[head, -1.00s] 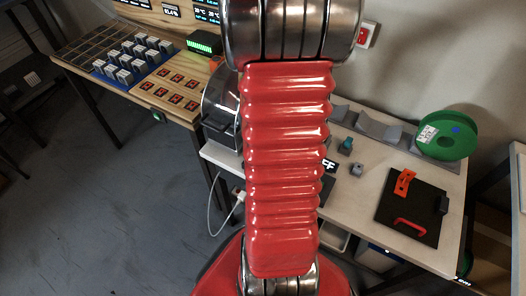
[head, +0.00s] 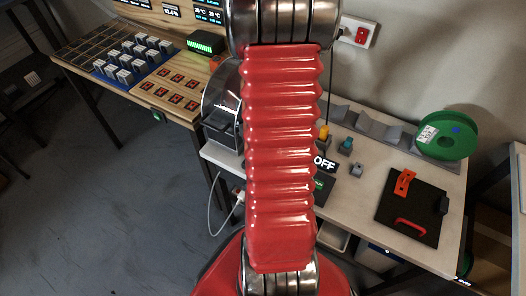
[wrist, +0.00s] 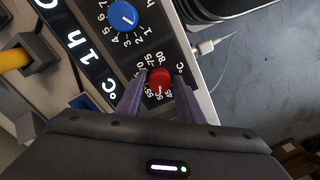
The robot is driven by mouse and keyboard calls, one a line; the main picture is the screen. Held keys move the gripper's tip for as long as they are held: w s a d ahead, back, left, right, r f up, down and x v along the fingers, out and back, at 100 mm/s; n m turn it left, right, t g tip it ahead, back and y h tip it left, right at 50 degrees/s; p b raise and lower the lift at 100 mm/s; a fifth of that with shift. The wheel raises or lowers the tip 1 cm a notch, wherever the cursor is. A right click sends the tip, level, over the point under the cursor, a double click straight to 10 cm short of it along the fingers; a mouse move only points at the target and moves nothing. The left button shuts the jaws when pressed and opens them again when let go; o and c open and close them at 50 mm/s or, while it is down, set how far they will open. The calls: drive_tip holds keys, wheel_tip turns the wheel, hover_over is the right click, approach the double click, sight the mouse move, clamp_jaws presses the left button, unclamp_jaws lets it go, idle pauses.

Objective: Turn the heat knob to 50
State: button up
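In the wrist view, the red knob (wrist: 159,80), beside a "°C" mark, sits on a dark panel (wrist: 184,68) with a ring of white numbers. A 55 shows at its lower left and a 45 at its lower right; its exact setting is too small to tell. My gripper (wrist: 158,92) is open, with one finger on each side of the red knob and a small gap to each. A blue knob (wrist: 123,16) with an hour scale sits above it. In the head view, my arm hides the gripper and the knobs.
A cable (wrist: 208,46) plugs in at the right.

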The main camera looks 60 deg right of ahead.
drive_tip(key=c, duration=0.7)
drive_tip(key=shift+m, duration=0.5)
drive_tip(key=o, duration=1.1)
drive_tip(key=shift+c, duration=0.2)
wheel_tip(320, 180, up, 14)
